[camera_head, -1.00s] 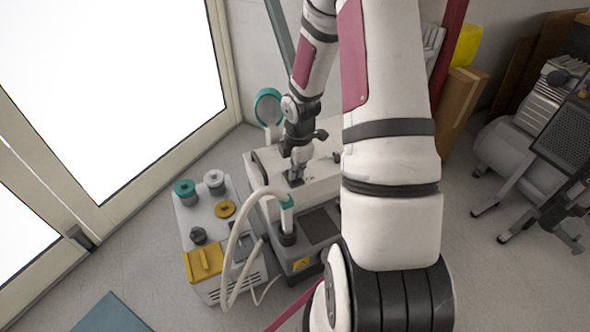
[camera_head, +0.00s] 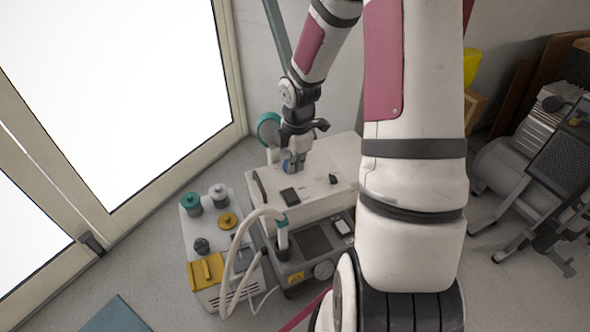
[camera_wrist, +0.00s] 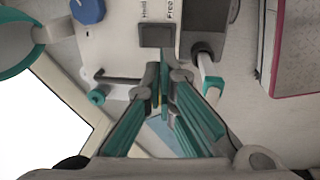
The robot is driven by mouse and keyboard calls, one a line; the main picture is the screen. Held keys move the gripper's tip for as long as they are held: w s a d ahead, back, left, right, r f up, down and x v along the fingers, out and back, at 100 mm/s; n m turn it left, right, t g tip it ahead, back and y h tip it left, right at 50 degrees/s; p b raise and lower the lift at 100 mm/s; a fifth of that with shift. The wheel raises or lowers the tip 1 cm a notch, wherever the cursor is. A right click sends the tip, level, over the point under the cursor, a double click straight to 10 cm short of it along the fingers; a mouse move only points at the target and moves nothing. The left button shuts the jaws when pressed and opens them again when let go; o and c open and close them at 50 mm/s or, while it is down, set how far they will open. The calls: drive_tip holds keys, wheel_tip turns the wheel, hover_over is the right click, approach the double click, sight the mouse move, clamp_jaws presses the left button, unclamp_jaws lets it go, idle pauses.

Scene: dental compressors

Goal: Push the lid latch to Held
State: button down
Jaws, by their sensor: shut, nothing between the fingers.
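The lid latch is a dark square piece (camera_head: 289,195) on top of the white unit (camera_head: 322,185). In the wrist view the latch (camera_wrist: 157,35) sits below two printed labels, "Held" on the left and "Free" on the right. I cannot tell which label it is set to. My gripper (camera_head: 294,170) is above the unit's top, behind the latch in the head view.
A blue knob (camera_wrist: 88,10) is left of the latch in the wrist view. A hose handle (camera_head: 283,238) stands in front of the unit. A teal-rimmed round piece (camera_head: 269,128) stands behind it. A case with a yellow part (camera_head: 206,272) is at left.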

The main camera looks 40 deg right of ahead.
sight(290, 192)
drive_tip(key=shift+r, duration=0.45)
drive_tip(key=shift+w, duration=0.1)
drive_tip(key=w+b, duration=0.1)
drive_tip(key=b, duration=0.3)
drive_tip(key=shift+d, duration=0.1)
drive_tip(key=shift+w+r+b, duration=0.1)
drive_tip(key=shift+r+b, duration=0.1)
drive_tip(key=shift+b, duration=0.25)
drive_tip(key=f+b, duration=0.2)
drive_tip(key=f, duration=0.2)
drive_tip(key=w+f+b, duration=0.1)
drive_tip(key=f+b, duration=0.2)
drive_tip(key=f, duration=0.2)
drive_tip(key=f+b, duration=0.2)
drive_tip(key=f, duration=0.2)
drive_tip(key=shift+w+d+f, duration=0.15)
drive_tip(key=shift+w+f, duration=0.1)
drive_tip(key=shift+f, duration=0.25)
